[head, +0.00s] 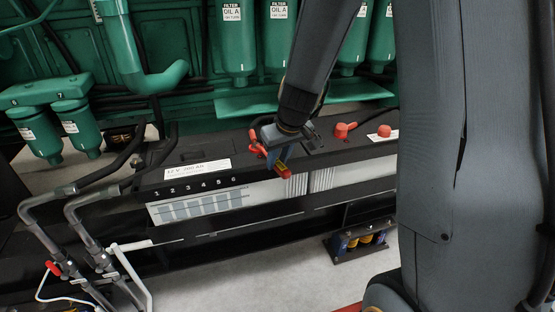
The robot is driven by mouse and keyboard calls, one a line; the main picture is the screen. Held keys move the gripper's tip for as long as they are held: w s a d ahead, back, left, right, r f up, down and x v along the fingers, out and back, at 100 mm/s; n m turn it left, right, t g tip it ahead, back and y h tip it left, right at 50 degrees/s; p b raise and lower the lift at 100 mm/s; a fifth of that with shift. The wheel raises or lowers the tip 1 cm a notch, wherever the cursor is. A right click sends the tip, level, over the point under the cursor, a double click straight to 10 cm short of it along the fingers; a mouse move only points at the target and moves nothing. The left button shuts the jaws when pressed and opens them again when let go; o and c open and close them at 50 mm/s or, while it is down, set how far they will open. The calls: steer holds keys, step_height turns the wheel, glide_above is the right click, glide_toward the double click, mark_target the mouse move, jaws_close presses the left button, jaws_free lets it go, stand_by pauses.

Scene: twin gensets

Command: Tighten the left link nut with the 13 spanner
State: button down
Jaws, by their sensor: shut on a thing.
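My gripper (284,158) points down over the top of the battery bank near its middle. It is shut on a small red-and-yellow piece, which looks like part of the spanner (284,171). Its size mark cannot be read, and its jaw end cannot be made out. A red cap or clamp (257,143) sits just left of the gripper, on the battery top. The left link nut cannot be made out; my gripper and wrist cover part of that area. I cannot tell whether the spanner touches a nut.
The left battery (180,179) has a white label and numbers on top. Red terminal covers (345,130) stand to the right. Green filters (238,40) hang behind. Grey pipes (85,235) stand at front left. A tray with blue and yellow items (338,256) lies on the floor.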

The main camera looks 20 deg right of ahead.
steer(key=shift+s+a+r+m+p, duration=0.15)
steer(key=shift+a+m+p, duration=0.35)
steer(key=shift+p, duration=1.1)
steer(key=shift+a+p, duration=0.2)
steer(key=shift+p, duration=0.5)
steer(key=shift+a+m+h+p, duration=0.3)
steer(key=shift+p, duration=0.75)
steer(key=shift+a+p, duration=0.1)
steer(key=shift+p, duration=0.2)
steer(key=shift+a+p, duration=0.15)
steer(key=shift+p, duration=0.5)
steer(key=a+m+p, duration=0.1)
steer(key=p, duration=0.7)
steer(key=shift+a+r+m+h, duration=0.1)
steer(key=shift+a+m+h, duration=0.15)
steer(key=shift+m+h, duration=0.05)
steer(key=shift+a+p, duration=0.25)
steer(key=shift+p, duration=0.7)
steer(key=shift+a+p, duration=0.1)
steer(key=shift+p, duration=0.65)
